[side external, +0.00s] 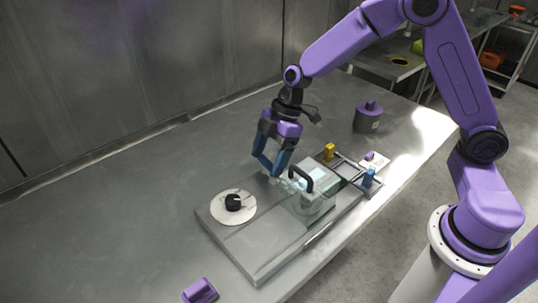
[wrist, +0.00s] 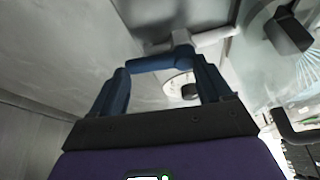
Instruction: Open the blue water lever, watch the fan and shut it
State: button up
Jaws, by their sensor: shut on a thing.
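The bar is mostly hidden by the fingers in the side view. A small blue upright piece (side external: 368,178), perhaps the blue lever, stands at the panel's right end, apart from my gripper. A fan-like set of pale ribs (wrist: 310,68) shows at the wrist view's right edge; I cannot tell whether it turns.
A black knob (side external: 233,202) sits on a white disc (side external: 246,213). A yellow piece (side external: 329,152), a purple-topped canister (side external: 367,118) and a purple block (side external: 200,291) stand nearby. The table's left is clear.

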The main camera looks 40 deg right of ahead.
jog(key=m, duration=0.1)
jog(key=m+t, duration=0.1)
jog(key=d+m, duration=0.1)
jog(key=m, duration=0.1)
jog(key=shift+s+t, duration=0.25)
jog(key=shift+t, duration=0.05)
jog(key=m, duration=0.1)
jog(key=m+h, duration=0.1)
jog(key=m, duration=0.1)
jog(key=m+t, duration=0.1)
jog(key=shift+s+d, duration=0.35)
jog(key=shift+d, duration=0.05)
jog(key=shift+s+m+t+h, duration=0.1)
jog(key=shift+m+t+h, duration=0.25)
jog(key=shift+m, duration=0.45)
jog(key=shift+s+d+m+t+h, duration=0.1)
jog(key=shift+s+m+t+h, duration=0.15)
jog(key=shift+m, duration=0.5)
jog(key=shift+s+d+m+h, duration=0.1)
jog(key=shift+m+h, duration=0.2)
jog(key=shift+m, duration=0.45)
jog(key=shift+s+d+m+h, duration=0.1)
jog(key=shift+s+m+h, duration=0.25)
jog(key=shift+m, duration=0.75)
jog(key=shift+s+m+h, duration=0.25)
jog(key=shift+m+h, duration=0.2)
jog(key=shift+m, duration=0.65)
jog(key=o, duration=1)
